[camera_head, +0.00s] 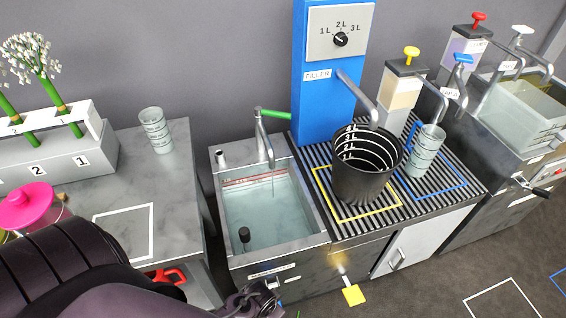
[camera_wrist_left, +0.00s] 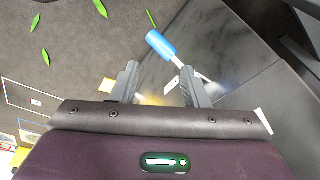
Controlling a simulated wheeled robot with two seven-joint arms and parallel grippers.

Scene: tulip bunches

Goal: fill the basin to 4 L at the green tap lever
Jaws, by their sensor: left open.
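The basin (camera_head: 318,222) is a grey sink holding clear water. A red line (camera_head: 250,182) runs along its back wall, just above the water; I cannot read its number. A metal tap (camera_head: 262,140) stands at the back edge, with its green lever (camera_head: 274,114) pointing right. A thin pale streak, apparently running water, hangs below the spout. A black plug-like piece (camera_head: 244,235) stands at the front left of the basin. My left gripper (camera_head: 262,297) is low in front of the basin cabinet. Its jaws (camera_wrist_left: 160,85) are open and empty in the wrist view. My right gripper is out of view.
A black bucket (camera_head: 365,180) stands on the slatted rack under the blue filler (camera_head: 325,95). A yellow lever (camera_head: 354,295) sticks out below. A blue-handled lever (camera_wrist_left: 160,44) lies beyond my left jaws. A grey cup (camera_head: 155,130) stands on the left table.

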